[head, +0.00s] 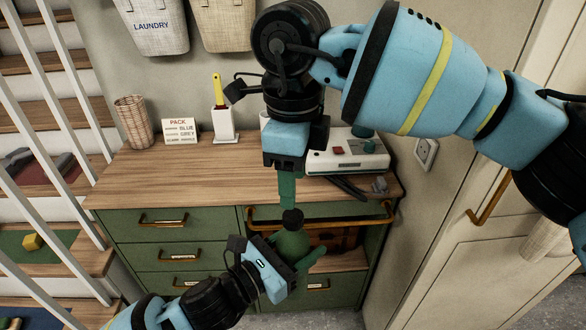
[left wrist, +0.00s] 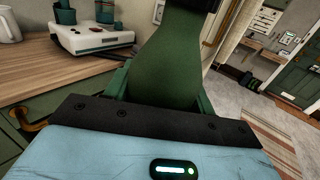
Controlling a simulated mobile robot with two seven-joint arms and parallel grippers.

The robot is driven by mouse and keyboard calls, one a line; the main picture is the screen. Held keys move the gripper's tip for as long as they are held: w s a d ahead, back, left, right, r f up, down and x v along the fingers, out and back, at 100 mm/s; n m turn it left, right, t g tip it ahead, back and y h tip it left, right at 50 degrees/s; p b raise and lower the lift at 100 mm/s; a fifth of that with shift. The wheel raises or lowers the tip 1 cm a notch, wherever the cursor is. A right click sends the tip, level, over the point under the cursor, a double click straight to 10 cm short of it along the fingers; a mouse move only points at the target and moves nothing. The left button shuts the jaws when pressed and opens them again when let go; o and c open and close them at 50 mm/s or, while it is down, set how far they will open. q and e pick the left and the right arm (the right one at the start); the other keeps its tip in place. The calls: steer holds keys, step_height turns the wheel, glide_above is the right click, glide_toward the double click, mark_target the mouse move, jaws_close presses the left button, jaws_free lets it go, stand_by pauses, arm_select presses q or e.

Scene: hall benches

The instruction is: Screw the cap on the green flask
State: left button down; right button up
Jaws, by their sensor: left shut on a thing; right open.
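The green flask (head: 292,243) is upright in front of the dresser, held between the fingers of my left gripper (head: 294,252). Its green body also fills the middle of the left wrist view (left wrist: 172,62). A black cap (head: 292,217) sits at the top of the flask's neck; whether it is threaded on cannot be told. A dark edge of it shows at the top of the left wrist view (left wrist: 211,5). My right gripper (head: 289,203) points down from above, open, with its green fingers right over or beside the cap. Its finger gap is hard to see from this angle.
The dresser's wooden top (head: 200,168) lies behind the flask, with a white console (head: 345,160), a sign card (head: 181,131), a white holder (head: 223,125) and a wicker basket (head: 134,121). Stair railings stand at left, a door (head: 490,240) at right.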

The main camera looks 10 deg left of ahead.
mark_target(293, 215)
steer(key=n, duration=0.6)
steer(key=shift+r, duration=0.25)
steer(key=n, duration=0.6)
steer(key=shift+r, duration=0.2)
steer(key=shift+f, duration=0.1)
steer(key=shift+f, duration=3.95)
steer(key=shift+c, duration=0.2)
steer(key=c, duration=1)
steer(key=shift+c, duration=0.2)
